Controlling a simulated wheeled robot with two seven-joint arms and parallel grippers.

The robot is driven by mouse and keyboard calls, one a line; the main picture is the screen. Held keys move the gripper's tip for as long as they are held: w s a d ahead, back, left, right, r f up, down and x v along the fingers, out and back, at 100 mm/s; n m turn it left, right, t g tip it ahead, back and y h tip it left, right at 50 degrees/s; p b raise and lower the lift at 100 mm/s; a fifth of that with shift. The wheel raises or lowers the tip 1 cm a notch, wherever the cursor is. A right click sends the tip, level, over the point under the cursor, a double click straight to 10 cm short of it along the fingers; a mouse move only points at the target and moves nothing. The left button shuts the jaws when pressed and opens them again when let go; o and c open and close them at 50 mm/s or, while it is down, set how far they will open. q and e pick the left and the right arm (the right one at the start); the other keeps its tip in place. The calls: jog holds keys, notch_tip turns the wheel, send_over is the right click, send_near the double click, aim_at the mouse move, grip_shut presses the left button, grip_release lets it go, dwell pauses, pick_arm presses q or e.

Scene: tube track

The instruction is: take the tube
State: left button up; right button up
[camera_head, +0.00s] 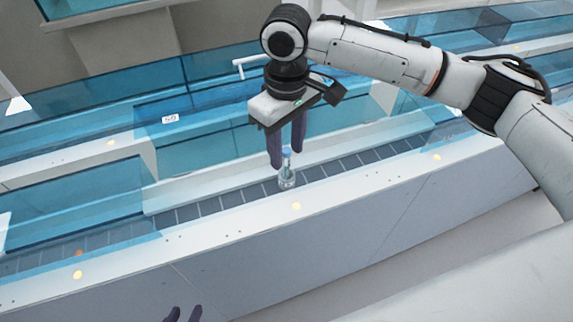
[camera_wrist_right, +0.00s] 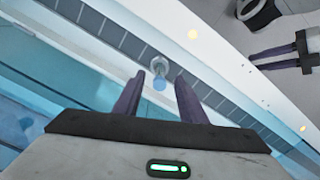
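The tube (camera_head: 287,179) is clear with a blue top and stands upright on the dark segmented track (camera_head: 235,198). It also shows in the right wrist view (camera_wrist_right: 159,67), just beyond the fingertips. My right gripper (camera_head: 288,160) is open and points down, with its dark fingers around the tube's top; I cannot tell whether they touch it. In the right wrist view there is a clear gap between the fingers (camera_wrist_right: 158,88).
Blue transparent panels (camera_head: 70,115) run behind the track. A white ledge (camera_head: 330,189) with round yellow lights runs along its front. A small label (camera_head: 170,119) is on a panel. The track on both sides of the tube looks clear.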

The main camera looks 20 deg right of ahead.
jog(key=shift+f, duration=0.85)
jog(key=c, duration=0.9)
pick_arm(q)
jog(key=shift+w+d+r, duration=0.1)
jog(key=shift+w+r, duration=0.1)
jog(key=shift+w, duration=0.25)
jog(key=shift+s+f, duration=0.1)
jog(key=shift+s, duration=0.05)
pick_arm(e)
jog(key=shift+r, duration=0.1)
notch_tip(320, 180, up, 10)
jog(key=shift+f+p, duration=0.1)
jog(key=shift+p, duration=0.4)
pick_arm(q)
jog(key=shift+s+a, duration=0.2)
jog(key=shift+r, duration=0.2)
pick_arm(e)
grip_shut()
